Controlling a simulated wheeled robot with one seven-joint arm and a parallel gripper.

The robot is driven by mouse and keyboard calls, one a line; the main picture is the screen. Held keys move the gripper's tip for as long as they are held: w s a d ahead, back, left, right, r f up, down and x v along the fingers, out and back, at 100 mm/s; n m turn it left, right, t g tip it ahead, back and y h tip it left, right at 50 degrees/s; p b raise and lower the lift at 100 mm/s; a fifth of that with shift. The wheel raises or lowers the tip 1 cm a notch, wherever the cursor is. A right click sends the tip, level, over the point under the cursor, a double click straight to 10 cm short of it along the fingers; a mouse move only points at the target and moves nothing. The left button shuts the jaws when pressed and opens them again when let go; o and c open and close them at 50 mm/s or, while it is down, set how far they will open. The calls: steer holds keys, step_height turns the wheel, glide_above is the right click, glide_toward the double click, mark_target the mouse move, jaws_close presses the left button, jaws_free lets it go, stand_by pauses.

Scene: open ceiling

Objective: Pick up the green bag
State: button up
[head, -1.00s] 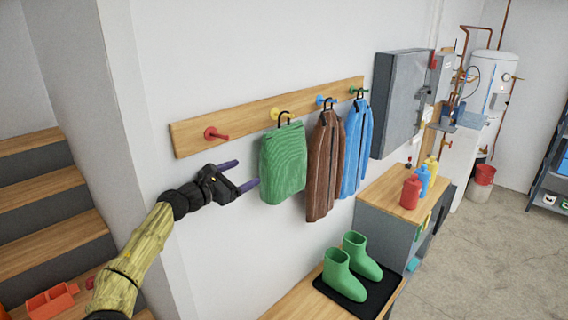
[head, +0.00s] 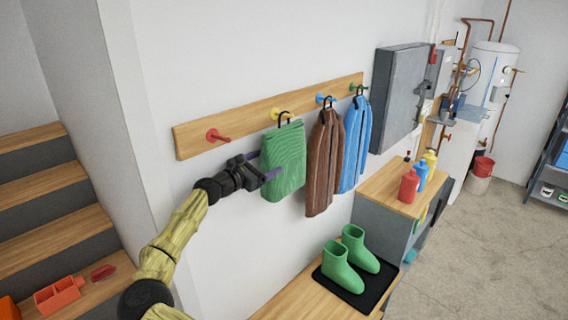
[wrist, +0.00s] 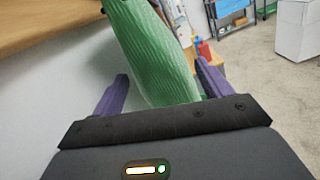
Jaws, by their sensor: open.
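The green bag (head: 284,164) hangs by a black hook from the yellow peg (head: 283,115) on the wooden wall rack. In the wrist view the green bag (wrist: 151,55) fills the upper middle, and its lower part lies between my two purple fingers. My gripper (head: 262,166) is open at the bag's left edge in the head view. In the wrist view my gripper (wrist: 160,88) has one finger on each side of the bag. I cannot tell whether either finger touches it.
A brown bag (head: 324,162) hangs close on the right, with a blue bag (head: 354,145) beyond it. The wooden rack (head: 195,137) has a bare red peg (head: 217,135) at left. Green boots (head: 341,268) stand on a black mat below. Stairs (head: 50,178) are at left.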

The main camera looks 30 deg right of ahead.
mark_target(284, 153)
steer(key=p+x, duration=0.2)
steer(key=x, duration=0.1)
steer(key=shift+d, duration=0.35)
steer(key=shift+w+d+f, duration=0.1)
steer(key=shift+w+d, duration=0.1)
steer(key=shift+d, duration=0.2)
steer(key=shift+a, duration=0.1)
steer(key=shift+c, duration=0.2)
steer(key=c, duration=0.9)
